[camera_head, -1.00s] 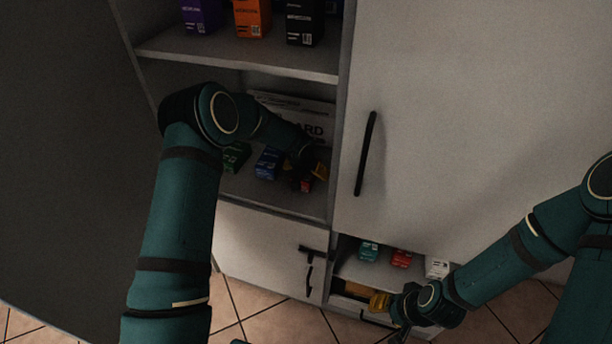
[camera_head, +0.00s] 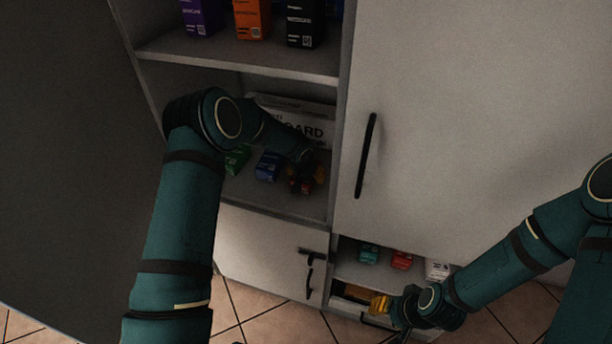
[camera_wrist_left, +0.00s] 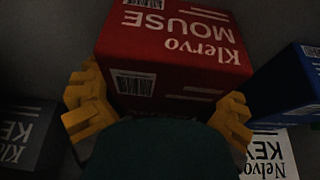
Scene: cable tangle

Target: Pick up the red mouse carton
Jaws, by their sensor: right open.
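The red mouse carton (camera_wrist_left: 175,45) fills the upper middle of the left wrist view, its "Klervo MOUSE" label upside down. In the head view it shows as a small dark red patch (camera_head: 296,186) at the right end of the middle shelf, partly covered by my left gripper (camera_head: 308,178). The yellow fingers of that gripper (camera_wrist_left: 160,112) stand on either side of the carton in the wrist view. I cannot tell whether they press on it. My right gripper (camera_head: 382,303) is open and low, by the lower compartment, away from this carton.
A blue carton (camera_head: 268,166) and a green carton (camera_head: 237,158) stand left of the red one. A white keyboard box (camera_head: 300,112) leans behind. Teal (camera_head: 369,253), red (camera_head: 401,260) and white (camera_head: 437,269) cartons stand in the lower compartment. A closed door (camera_head: 460,110) bounds the right.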

